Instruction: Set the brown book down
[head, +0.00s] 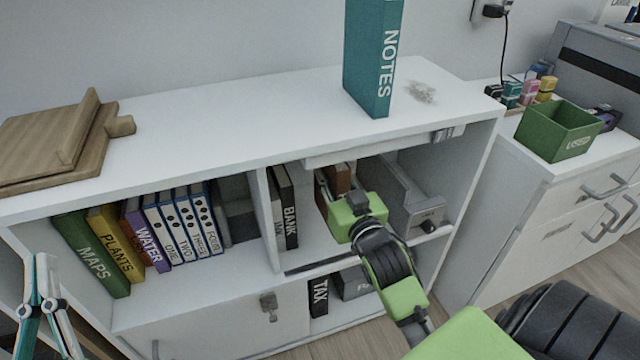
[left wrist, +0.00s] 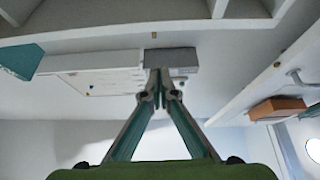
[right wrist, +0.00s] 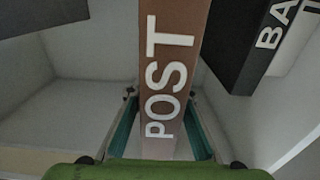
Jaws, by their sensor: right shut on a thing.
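The brown book (right wrist: 165,75), lettered POST on its spine, stands between the fingers of my right gripper (right wrist: 163,130). In the head view the brown book (head: 338,178) is partly hidden behind my right gripper (head: 333,185), inside the right shelf compartment. My right gripper is shut on it. I cannot tell whether its bottom touches the shelf floor. My left gripper (head: 42,265) is at the lower left of the head view, in front of the shelf and away from the book. In the left wrist view its fingertips (left wrist: 159,92) are together and empty.
The black BANK book (head: 287,207) stands left of the brown book, against the divider. A grey holder (head: 405,195) stands on the right. The white shelf desk (head: 240,135) carries the teal NOTES book (head: 372,60) and a wooden stand (head: 50,145) on top.

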